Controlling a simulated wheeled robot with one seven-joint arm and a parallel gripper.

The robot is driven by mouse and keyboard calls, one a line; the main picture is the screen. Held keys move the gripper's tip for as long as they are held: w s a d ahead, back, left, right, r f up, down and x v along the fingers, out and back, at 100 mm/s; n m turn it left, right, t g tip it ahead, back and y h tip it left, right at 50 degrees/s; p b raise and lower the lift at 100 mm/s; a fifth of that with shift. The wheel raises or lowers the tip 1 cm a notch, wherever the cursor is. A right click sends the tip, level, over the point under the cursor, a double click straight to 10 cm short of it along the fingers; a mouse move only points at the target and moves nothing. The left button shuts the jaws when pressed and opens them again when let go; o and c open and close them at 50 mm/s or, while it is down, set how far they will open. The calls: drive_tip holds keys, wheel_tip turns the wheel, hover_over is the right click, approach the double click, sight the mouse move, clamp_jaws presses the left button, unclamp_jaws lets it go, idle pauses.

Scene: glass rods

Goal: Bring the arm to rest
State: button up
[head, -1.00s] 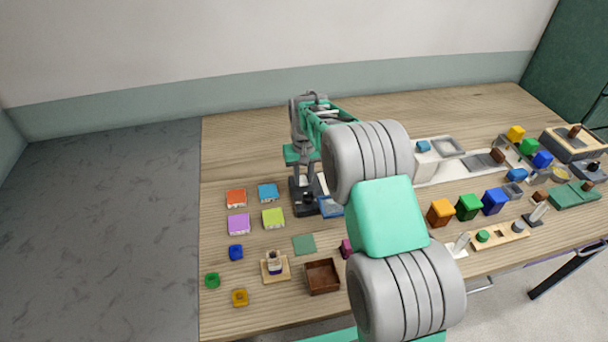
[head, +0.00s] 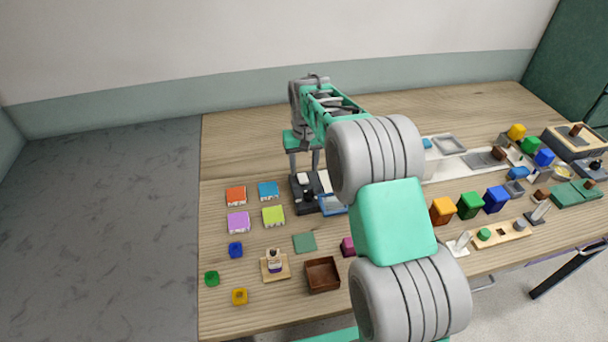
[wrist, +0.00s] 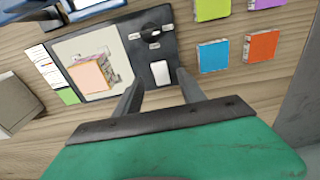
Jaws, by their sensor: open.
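My gripper (head: 304,170) is open and empty, fingers pointing down above a black device (head: 304,199) on the wooden table. In the wrist view my two fingers (wrist: 160,90) stand apart, with the device's white rocker (wrist: 160,74) visible beyond and between them. A dark knob (wrist: 151,33) sits further along the same black panel. Next to the panel lies a pale plate with a light orange block (wrist: 92,74) on it. My arm hides part of the table's middle in the head view.
Orange, blue, purple and lime tiles (head: 273,216) lie left of the device. A brown open box (head: 322,274) and a bottle on a wooden stand (head: 275,263) are nearer the front. Coloured blocks (head: 469,205) and racks crowd the right side. The table's back left is clear.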

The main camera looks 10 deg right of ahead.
drive_tip(key=shift+s+r, duration=0.15)
drive_tip(key=shift+r, duration=1.75)
